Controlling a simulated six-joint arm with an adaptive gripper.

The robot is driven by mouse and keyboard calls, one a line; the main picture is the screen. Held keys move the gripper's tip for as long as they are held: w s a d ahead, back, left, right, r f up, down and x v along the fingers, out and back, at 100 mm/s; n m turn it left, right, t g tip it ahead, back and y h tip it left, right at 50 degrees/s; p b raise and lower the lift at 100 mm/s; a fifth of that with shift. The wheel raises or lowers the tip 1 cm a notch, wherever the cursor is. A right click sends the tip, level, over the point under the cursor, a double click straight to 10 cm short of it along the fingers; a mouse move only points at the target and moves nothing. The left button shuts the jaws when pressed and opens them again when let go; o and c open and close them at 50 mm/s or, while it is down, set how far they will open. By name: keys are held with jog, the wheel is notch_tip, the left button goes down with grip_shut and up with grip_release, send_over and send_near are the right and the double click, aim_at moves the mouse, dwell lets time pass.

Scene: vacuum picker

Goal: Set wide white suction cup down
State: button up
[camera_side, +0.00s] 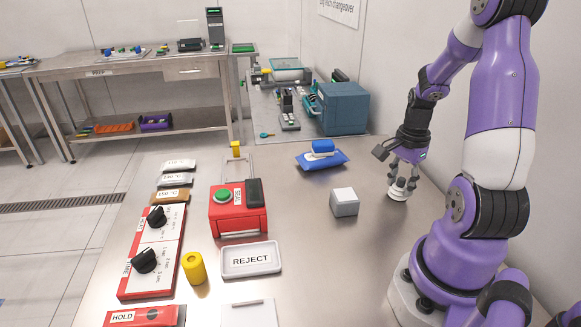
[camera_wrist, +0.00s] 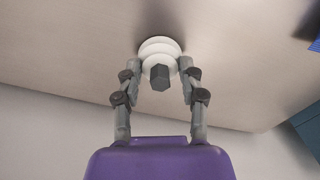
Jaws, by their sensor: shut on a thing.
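The wide white suction cup (camera_side: 399,190) is ribbed, with a dark hex fitting on top, and looks upright. My gripper (camera_side: 405,168) is shut on it from above, at the right side of the steel table. In the wrist view the cup (camera_wrist: 160,46) sits between the two fingertips of my gripper (camera_wrist: 159,75). The cup's base is at or very near the table surface; I cannot tell whether it touches.
A light grey cube (camera_side: 344,203) stands left of the cup. A blue pouch (camera_side: 321,160) with a blue-and-white block lies behind. A red sealer (camera_side: 238,212), a REJECT tray (camera_side: 251,260) and a dial panel (camera_side: 152,252) are further left. Bare table surrounds the cup.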

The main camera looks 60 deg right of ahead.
aim_at(399, 179)
jog(key=o, duration=0.8)
jog(key=shift+f, duration=0.1)
jog(key=shift+o, duration=0.2)
jog(key=shift+r, duration=0.3)
notch_tip(399, 179, up, 12)
jog(key=w+a+r+n+t, duration=0.1)
jog(key=w+a+n+t, duration=0.1)
jog(key=a+n, duration=0.9)
jog(key=w+a+r+n+t, duration=0.2)
jog(key=w+a+n+t, duration=0.1)
jog(key=a+n, duration=0.8)
jog(key=shift+w+a+r+n+t, duration=0.25)
jog(key=shift+w+a, duration=0.25)
jog(key=shift+w, duration=0.25)
